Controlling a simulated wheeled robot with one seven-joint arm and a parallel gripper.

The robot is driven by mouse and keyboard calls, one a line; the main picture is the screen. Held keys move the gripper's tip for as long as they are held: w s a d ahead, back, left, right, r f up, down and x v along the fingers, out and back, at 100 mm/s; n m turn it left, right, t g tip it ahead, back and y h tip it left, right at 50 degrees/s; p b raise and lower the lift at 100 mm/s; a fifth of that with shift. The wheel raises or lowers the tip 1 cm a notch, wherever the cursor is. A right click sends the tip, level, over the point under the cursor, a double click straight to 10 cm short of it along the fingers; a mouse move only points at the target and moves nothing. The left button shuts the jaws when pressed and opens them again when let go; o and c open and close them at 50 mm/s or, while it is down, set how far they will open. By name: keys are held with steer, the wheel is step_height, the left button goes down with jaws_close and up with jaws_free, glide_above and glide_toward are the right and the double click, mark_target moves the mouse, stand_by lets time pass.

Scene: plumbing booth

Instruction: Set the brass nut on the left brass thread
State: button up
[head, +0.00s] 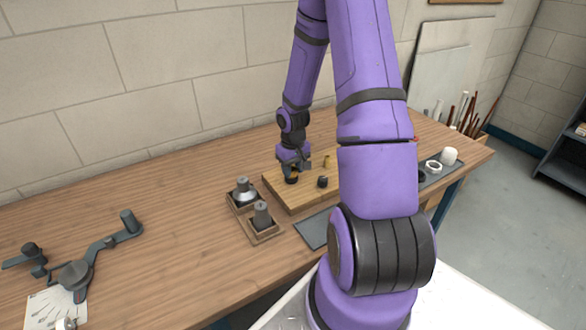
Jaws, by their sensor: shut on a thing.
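My gripper (293,168) is low over the left part of a light wooden board (284,201) on the bench. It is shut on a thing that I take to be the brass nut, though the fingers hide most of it. Directly below the fingers is a small dark fitting with a hint of brass (292,179), likely the left brass thread. I cannot tell whether the held thing touches it. A small upright brass piece (326,160) stands to the right on the board, and a dark fitting (322,182) stands nearer the front.
Two grey fittings (262,215) stand in wooden holders left of the board. A dark mat (313,231) lies in front. A grey jointed tool (100,248) lies far left. White and dark rings (433,167) lie at right, partly behind my arm. The bench (165,200) is clear at middle left.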

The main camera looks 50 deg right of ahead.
steer(key=m, duration=0.5)
steer(key=shift+f+m, duration=0.1)
steer(key=shift+m, duration=0.3)
steer(key=o, duration=1.6)
steer(key=shift+r, duration=2.5)
steer(key=shift+s, duration=0.1)
